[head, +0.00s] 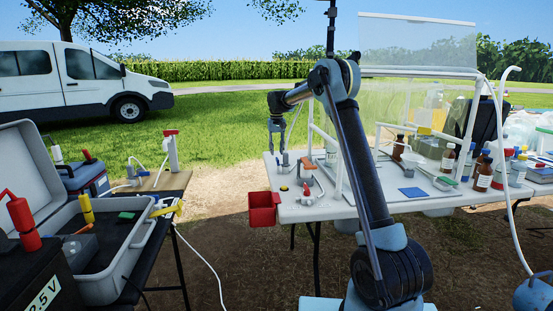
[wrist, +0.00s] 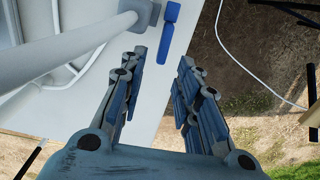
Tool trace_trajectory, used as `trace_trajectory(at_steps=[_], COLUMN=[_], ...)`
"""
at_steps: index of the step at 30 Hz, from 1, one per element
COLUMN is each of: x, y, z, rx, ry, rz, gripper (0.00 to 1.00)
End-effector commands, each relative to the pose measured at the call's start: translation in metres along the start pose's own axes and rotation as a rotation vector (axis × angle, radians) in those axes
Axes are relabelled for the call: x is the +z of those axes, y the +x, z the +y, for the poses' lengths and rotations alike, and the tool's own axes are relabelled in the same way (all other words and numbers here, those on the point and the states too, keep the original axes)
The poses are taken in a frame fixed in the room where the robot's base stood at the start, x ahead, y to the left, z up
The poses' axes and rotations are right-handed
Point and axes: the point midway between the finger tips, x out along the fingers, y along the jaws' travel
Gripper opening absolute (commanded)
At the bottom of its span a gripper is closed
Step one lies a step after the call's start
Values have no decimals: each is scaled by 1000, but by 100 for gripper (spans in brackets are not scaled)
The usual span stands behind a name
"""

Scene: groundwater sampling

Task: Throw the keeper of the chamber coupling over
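My gripper (head: 277,146) hangs over the left end of the white table (head: 345,213), fingers pointing down. In the wrist view my gripper (wrist: 162,60) has its two fingers well apart, with nothing between them. A blue bar-like piece (wrist: 165,35) lies beyond the fingertips near the table edge, beside the grey foot of a white post. I cannot tell whether it is the keeper. In the head view, a small fitting with an orange-red lever (head: 307,164) stands at the table's left end, close to the gripper. The chamber coupling and its keeper are too small to identify surely.
A red bin (head: 262,208) hangs at the table's left corner. White frame posts (head: 340,150) with a clear screen stand close right of the gripper. Brown bottles (head: 484,175) stand farther right. A dark side table (head: 165,183) with an open grey case (head: 125,235) is left, across a gap.

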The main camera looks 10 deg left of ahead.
Motion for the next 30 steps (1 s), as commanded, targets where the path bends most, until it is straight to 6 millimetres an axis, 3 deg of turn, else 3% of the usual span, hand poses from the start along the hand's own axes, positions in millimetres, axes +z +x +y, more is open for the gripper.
trace_trajectory(at_steps=[3,9,20,24,30], x=[0,0,0,0,0], y=[18,34,37,37,37], z=[0,0,0,0,0], rx=[0,0,0,0,0], ry=[0,0,0,0,0], rz=[0,0,0,0,0], gripper=[30,30,30,0,0])
